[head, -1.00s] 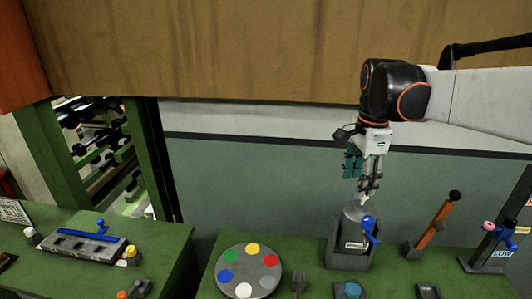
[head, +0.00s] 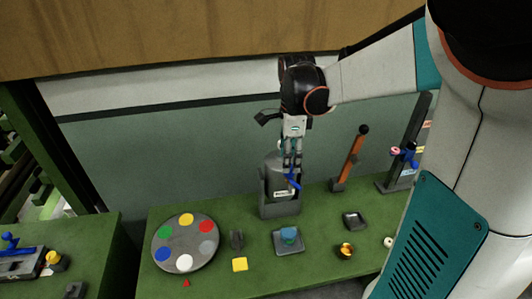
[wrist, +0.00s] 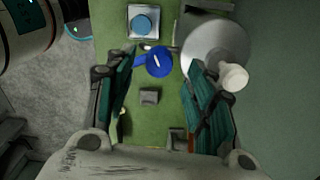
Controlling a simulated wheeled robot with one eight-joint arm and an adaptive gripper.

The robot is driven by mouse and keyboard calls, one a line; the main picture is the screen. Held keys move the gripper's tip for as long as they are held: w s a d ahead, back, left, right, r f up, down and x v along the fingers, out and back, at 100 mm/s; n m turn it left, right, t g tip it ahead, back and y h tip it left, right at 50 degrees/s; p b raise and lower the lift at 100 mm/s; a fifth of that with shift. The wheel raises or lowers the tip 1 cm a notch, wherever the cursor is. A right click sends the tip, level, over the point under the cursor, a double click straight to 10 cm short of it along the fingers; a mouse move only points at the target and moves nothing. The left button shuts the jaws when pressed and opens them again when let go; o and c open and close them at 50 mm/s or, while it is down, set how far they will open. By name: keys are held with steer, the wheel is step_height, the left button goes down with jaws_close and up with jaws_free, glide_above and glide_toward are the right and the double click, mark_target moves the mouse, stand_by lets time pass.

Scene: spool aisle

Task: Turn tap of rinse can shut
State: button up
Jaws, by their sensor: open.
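The rinse can (head: 272,172) is a grey can with a pale label, standing upright in a grey holder (head: 280,210) on the green bench. Its blue tap (head: 294,183) is on the front. In the wrist view the round can top (wrist: 212,48) is at upper right, with a white cap (wrist: 234,77), and the blue tap (wrist: 158,63) with a pale mark on it is left of it. My gripper (head: 292,168) points down in front of the can, just above the tap. Its teal fingers are apart, with the tap showing between their tips in the wrist view; contact is not visible.
A grey disc (head: 163,243) with coloured spots lies left of the can. A blue round piece on a grey plate (head: 289,240) is in front. An orange lever (head: 352,152) and a post with a blue valve (head: 405,157) stand to the right. Bench space between the small items is clear.

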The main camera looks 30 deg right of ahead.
steer(key=shift+f, duration=1.75)
steer(key=c, duration=1.1)
